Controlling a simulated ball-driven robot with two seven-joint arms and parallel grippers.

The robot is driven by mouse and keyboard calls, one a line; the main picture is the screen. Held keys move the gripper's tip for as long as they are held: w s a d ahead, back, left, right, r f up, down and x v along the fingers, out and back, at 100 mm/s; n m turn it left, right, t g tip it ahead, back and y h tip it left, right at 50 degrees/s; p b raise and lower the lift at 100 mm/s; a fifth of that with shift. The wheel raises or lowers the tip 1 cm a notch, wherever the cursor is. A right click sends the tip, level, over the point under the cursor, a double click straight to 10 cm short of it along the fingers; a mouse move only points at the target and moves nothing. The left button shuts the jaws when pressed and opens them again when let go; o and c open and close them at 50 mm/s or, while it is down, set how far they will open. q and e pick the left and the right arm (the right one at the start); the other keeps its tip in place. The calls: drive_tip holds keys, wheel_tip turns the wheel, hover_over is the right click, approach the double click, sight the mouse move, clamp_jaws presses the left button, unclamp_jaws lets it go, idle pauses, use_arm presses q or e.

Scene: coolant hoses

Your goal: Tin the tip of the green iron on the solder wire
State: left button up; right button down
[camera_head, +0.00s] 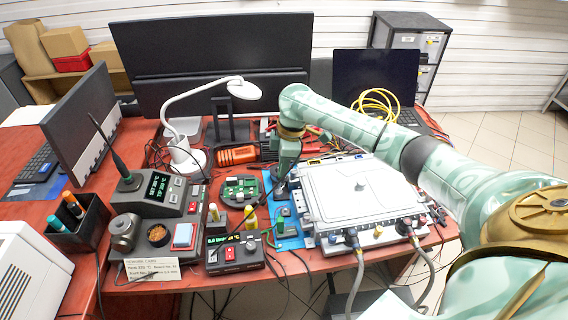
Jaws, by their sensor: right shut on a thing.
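My right gripper (281,188) points down over the blue mat (290,242), left of the large white housing. A grey cylinder (125,231), perhaps a spool, sits at that station's front left. I cannot make out solder wire for certain. My left gripper is not in view.
The white housing (360,195) with hoses fills the table's right half. A white lamp (187,155), a round green board (240,189) and an orange tool (237,155) stand left of my gripper. A second box with a display (234,253) is at the front. Cables cross the front edge.

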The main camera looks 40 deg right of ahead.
drive_tip(key=shift+f, duration=0.55)
idle(2.0)
wheel_tip(320, 180, up, 6)
drive_tip(key=p, duration=0.7)
drive_tip(key=shift+f, duration=0.15)
drive_tip(key=shift+r+p, duration=0.2)
drive_tip(key=shift+p, duration=0.15)
